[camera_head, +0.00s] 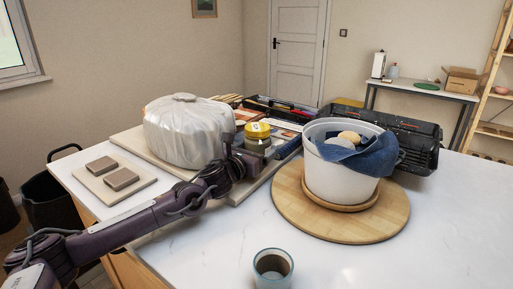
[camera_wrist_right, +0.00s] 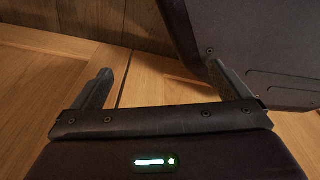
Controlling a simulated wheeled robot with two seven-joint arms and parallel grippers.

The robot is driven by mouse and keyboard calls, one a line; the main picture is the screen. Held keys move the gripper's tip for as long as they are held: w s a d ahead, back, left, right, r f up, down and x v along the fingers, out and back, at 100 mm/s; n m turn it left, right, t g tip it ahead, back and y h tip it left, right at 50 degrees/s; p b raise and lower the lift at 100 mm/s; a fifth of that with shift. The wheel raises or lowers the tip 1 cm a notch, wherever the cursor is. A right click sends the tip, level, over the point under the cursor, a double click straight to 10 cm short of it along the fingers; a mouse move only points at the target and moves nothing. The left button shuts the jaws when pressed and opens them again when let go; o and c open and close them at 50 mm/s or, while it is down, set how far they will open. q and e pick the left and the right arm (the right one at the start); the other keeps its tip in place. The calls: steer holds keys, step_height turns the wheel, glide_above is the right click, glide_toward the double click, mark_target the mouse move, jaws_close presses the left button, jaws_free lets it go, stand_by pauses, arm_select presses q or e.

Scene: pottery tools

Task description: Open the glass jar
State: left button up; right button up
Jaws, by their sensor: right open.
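The glass jar (camera_head: 257,145) with a yellow lid (camera_head: 257,130) stands upright towards the back of the white table, just right of the plastic-wrapped mound. My left gripper (camera_head: 240,157) is beside the jar, on its left and near side, at the end of the arm that reaches in from the left. Its fingers are small and dark here, and I cannot tell whether they touch the jar or how far apart they are. The lid sits on the jar. My right gripper (camera_wrist_right: 160,82) shows only in the right wrist view, with its fingers apart and nothing between them.
A white bucket (camera_head: 335,178) with a blue cloth (camera_head: 358,152) stands on a round wooden board (camera_head: 290,215) right of the jar. A cup (camera_head: 272,265) is at the front. The plastic-wrapped mound (camera_head: 186,130) is close left. Wooden panels (camera_wrist_right: 140,75) lie beyond my right gripper.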

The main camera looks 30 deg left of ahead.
arm_select(q)
steer(key=shift+a, duration=0.15)
steer(key=c, duration=1.2)
steer(key=shift+w+r, duration=0.1)
steer(key=shift+r, duration=0.05)
steer(key=shift+c, duration=0.3)
steer(key=shift+r, duration=0.15)
